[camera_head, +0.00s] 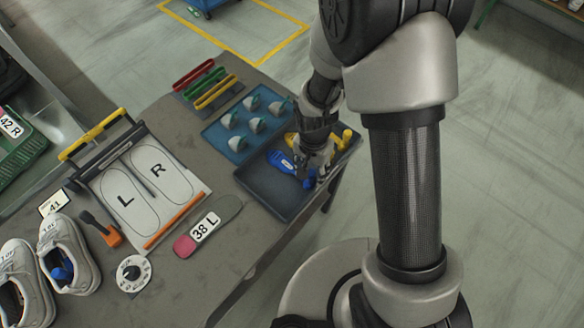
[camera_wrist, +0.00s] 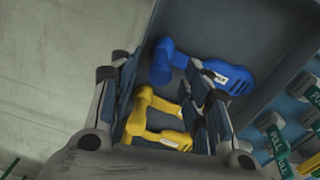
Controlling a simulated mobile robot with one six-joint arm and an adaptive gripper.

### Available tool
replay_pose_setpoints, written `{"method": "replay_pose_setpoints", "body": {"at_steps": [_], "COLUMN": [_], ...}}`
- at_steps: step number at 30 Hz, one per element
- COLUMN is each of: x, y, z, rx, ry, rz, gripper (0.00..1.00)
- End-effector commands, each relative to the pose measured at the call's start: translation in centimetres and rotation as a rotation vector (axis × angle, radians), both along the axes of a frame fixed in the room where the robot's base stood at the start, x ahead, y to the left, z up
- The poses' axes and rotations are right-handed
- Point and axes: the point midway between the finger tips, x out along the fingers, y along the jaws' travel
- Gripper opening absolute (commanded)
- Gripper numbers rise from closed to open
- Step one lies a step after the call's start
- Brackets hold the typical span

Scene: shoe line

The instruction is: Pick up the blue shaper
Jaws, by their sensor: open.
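The blue shaper (camera_head: 281,161) lies in a dark tray (camera_head: 262,192) at the table's right edge, partly hidden by my gripper (camera_head: 312,174) above it. In the wrist view the blue shaper (camera_wrist: 228,77) lies with its rounded knob end at the left and its labelled flat end at the right. My gripper (camera_wrist: 162,80) is open there. The knob end shows between and beyond its fingertips, and the right finger overlaps the middle of the shaper. Whether either finger touches it I cannot tell. Yellow shapers (camera_wrist: 140,112) lie beside it, nearer the gripper's palm.
A blue tray (camera_head: 212,130) with several white-and-teal pieces adjoins the shaper tray. Red, green and yellow bars (camera_head: 205,84) lie behind it. To the left are an L/R board (camera_head: 148,183), a pink-ended 38 L insole (camera_head: 208,226) and shoes (camera_head: 68,252). Bare table shows in front.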

Motion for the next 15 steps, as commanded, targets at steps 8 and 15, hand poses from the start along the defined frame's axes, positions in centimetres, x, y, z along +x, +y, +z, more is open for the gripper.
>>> {"method": "replay_pose_setpoints", "body": {"at_steps": [8,15], "x": [-0.1,-0.1], "y": [-0.1,-0.1], "z": [-2.5,-2.4], "rx": [0.0,-0.001], "ry": [0.0,0.0], "rz": [0.0,0.0], "gripper": [0.44,0.35]}}
